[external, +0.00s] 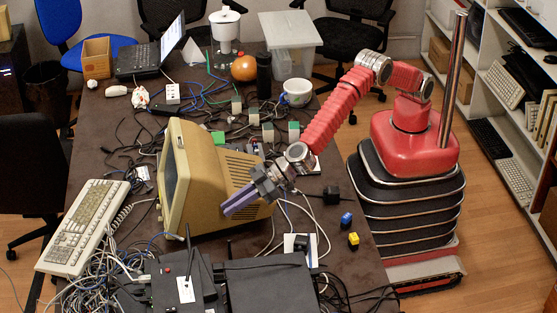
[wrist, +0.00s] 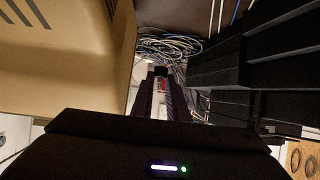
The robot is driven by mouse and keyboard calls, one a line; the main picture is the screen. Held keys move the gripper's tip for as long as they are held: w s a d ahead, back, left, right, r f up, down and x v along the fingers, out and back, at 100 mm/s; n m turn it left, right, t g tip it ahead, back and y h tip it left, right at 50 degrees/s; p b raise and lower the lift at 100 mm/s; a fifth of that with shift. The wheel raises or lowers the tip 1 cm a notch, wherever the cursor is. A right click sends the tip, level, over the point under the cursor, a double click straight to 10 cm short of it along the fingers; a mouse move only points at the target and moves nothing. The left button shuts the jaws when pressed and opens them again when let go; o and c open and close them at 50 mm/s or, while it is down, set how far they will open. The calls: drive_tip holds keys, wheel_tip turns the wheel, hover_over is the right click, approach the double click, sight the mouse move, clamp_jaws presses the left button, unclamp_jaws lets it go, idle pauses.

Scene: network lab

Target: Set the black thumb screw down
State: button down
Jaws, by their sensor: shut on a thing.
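My gripper (external: 232,207) reaches over the table from the right, its long purple-grey fingers slanting down to the left in front of the beige monitor (external: 205,180). In the wrist view my gripper (wrist: 160,82) is shut on a small dark piece, the black thumb screw (wrist: 161,71), at the fingertips. The screw is too small to make out in the external view. The fingers look held above the table, with tangled cables beyond their tips.
The beige monitor stands close beside the fingers. A keyboard (external: 84,226) and a cable tangle (external: 95,275) lie at left. Black network boxes (external: 265,288) fill the near edge. A blue connector (external: 346,219) and a yellow one (external: 353,239) lie on fairly bare table at right.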

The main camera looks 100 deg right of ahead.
hover_over(238, 253)
drive_tip(key=f, duration=1.4)
drive_tip(key=shift+w, duration=0.4)
drive_tip(key=shift+f, duration=1.95)
drive_tip(key=c, duration=1.7)
unclamp_jaws()
drive_tip(key=shift+f, duration=0.1)
drive_tip(key=shift+s+r, duration=0.35)
drive_tip(key=shift+s, duration=0.1)
drive_tip(key=shift+v, duration=5.5)
